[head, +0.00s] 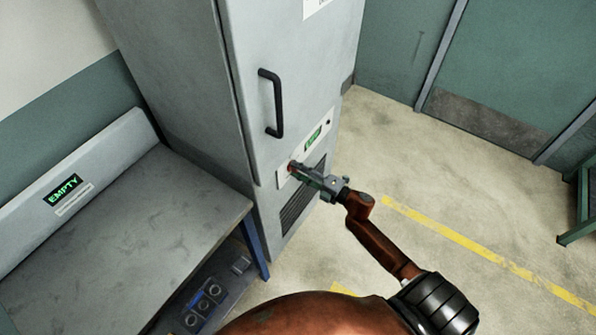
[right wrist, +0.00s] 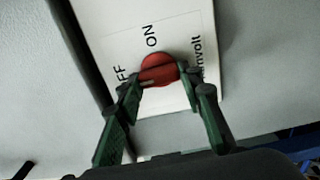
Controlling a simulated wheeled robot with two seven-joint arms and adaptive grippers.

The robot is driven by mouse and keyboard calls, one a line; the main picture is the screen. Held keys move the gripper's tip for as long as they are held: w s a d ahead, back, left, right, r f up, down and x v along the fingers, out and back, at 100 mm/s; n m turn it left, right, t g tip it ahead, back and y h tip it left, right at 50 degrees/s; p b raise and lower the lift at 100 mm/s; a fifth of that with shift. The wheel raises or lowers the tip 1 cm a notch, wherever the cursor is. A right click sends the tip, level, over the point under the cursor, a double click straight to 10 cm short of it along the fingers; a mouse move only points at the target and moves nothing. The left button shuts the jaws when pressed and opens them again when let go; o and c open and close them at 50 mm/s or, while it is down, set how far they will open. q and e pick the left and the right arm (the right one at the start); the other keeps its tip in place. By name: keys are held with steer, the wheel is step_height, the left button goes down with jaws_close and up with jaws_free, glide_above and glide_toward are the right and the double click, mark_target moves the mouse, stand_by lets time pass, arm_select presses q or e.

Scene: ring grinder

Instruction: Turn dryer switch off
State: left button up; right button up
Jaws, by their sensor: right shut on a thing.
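The dryer (head: 190,100) is the tall grey cabinet in the head view, with a black door handle (head: 272,103). Its red rotary switch (right wrist: 158,69) sits on a white plate (right wrist: 108,22) marked ON and OFF in the right wrist view; the OFF label is partly hidden. In the head view the red switch (head: 292,168) shows at the fingertips. My right gripper (right wrist: 160,84) is shut on the red switch, one finger at each side. It also shows in the head view (head: 296,170). My left gripper is in neither view.
A grey bench (head: 130,225) with a green EMPTY display (head: 63,189) stands left of the dryer. A vent grille (head: 302,200) is below the switch.

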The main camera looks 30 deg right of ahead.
steer(key=shift+f, duration=0.1)
steer(key=o, duration=1.2)
steer(key=shift+c, duration=0.2)
steer(key=shift+s, duration=0.1)
steer(key=v, duration=1.2)
